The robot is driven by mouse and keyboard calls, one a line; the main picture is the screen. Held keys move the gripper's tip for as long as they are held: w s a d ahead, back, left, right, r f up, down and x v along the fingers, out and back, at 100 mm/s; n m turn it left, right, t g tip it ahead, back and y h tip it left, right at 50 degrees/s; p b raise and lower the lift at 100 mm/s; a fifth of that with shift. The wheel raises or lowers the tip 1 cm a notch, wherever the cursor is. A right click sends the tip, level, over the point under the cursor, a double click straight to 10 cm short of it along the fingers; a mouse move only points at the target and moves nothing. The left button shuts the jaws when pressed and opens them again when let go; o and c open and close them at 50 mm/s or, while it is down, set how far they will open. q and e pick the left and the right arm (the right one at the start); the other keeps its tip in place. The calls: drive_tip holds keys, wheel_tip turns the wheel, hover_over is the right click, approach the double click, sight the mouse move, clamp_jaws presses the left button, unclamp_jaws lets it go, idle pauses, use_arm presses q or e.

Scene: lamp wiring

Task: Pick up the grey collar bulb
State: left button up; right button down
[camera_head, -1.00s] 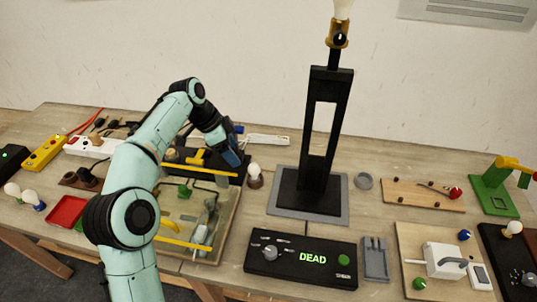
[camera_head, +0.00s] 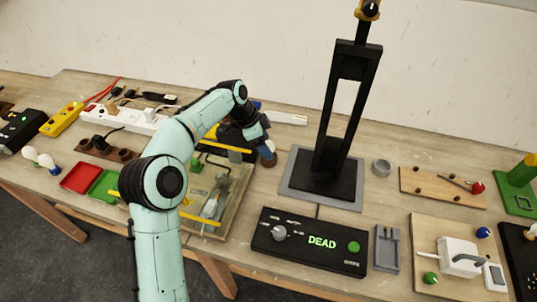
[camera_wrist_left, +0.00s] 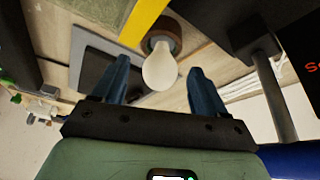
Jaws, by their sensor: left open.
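A white bulb (camera_wrist_left: 160,68) stands in a round brown holder (camera_wrist_left: 166,35) in the left wrist view. In the head view the same bulb (camera_head: 269,146) is partly covered by my gripper, with the brown holder (camera_head: 269,160) below. My left gripper (camera_head: 258,137) is open at the bulb, its two blue fingers apart on either side of the glass in the wrist view, with no clear contact. Two more white bulbs (camera_head: 29,153) stand at the far left. My right gripper is out of view.
The black lamp stand (camera_head: 328,165) on its grey plate is just right of the gripper. A yellow-barred tray (camera_head: 237,190) lies under my arm. The black DEAD tester (camera_head: 310,241) is in front; a grey ring (camera_head: 382,168) lies to the right.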

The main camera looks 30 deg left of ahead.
use_arm(q)
drive_tip(key=x, duration=0.2)
drive_tip(key=shift+w+d+f, duration=0.1)
drive_tip(key=shift+f, duration=0.15)
drive_tip(key=c, duration=1.1)
